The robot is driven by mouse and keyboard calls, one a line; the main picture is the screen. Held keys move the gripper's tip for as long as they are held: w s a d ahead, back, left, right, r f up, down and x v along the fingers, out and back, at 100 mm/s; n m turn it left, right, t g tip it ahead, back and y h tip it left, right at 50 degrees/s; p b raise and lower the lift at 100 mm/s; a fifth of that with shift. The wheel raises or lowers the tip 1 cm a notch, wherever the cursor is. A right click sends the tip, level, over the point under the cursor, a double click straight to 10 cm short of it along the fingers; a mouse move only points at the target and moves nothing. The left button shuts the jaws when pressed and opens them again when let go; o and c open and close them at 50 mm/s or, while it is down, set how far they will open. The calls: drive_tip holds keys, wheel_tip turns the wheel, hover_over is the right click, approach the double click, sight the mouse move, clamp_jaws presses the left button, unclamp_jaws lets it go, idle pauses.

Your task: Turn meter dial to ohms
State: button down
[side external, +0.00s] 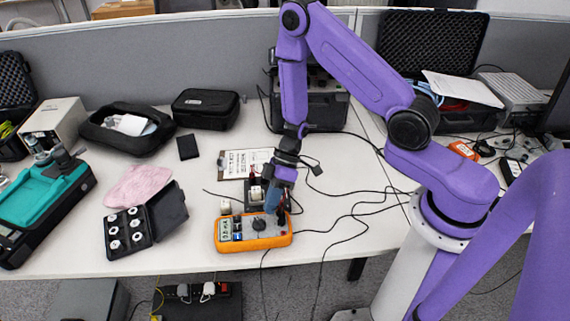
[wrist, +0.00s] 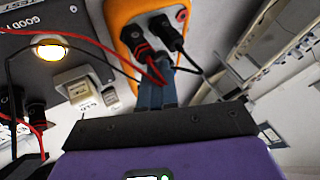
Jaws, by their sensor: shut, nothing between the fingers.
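An orange meter (side external: 254,243) lies on the white table near its front edge, with a display (side external: 226,229) at its left end and a dark round dial (side external: 259,224) near its middle. In the wrist view part of the orange meter (wrist: 124,20) shows at the top, with black and red plugs in its jacks; the dial is not visible there. My gripper (side external: 270,205) is shut and empty, its blue fingers pointing down over the meter just right of the dial. In the wrist view its blue fingertips (wrist: 156,82) are beside the plug leads. I cannot tell whether they touch anything.
Behind the meter stands a dark box with a lit lamp (wrist: 50,50) and cables. Red and black leads cross close to my fingers. A black case with white pieces (side external: 126,230) and a pink cloth (side external: 138,187) lie left. A clipboard (side external: 233,163) lies behind.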

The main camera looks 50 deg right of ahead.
drive_tip(key=v, duration=1.4)
drive_tip(key=c, duration=1.6)
unclamp_jaws()
drive_tip(key=shift+d+r, duration=0.25)
drive_tip(key=shift+r, duration=0.1)
drive_tip(key=shift+c, duration=0.2)
drive_tip(key=o, duration=0.5)
drive_tip(key=shift+w+r, duration=0.1)
drive_tip(key=shift+w, duration=0.1)
drive_tip(key=o, duration=0.4)
drive_tip(key=w+a+m+t+h, duration=0.1)
drive_tip(key=w+a+m+t, duration=0.1)
drive_tip(key=w, duration=0.4)
drive_tip(key=shift+a+r+t, duration=0.2)
drive_tip(key=shift+t, duration=0.4)
wheel_tip(320, 180, up, 2)
drive_tip(key=m+g+h, duration=0.2)
drive_tip(key=m+h, duration=0.4)
drive_tip(key=m, duration=0.6)
hover_over(258, 219)
wheel_tip(258, 219, down, 17)
drive_tip(key=shift+r, duration=0.15)
drive_tip(key=shift+c, duration=0.2)
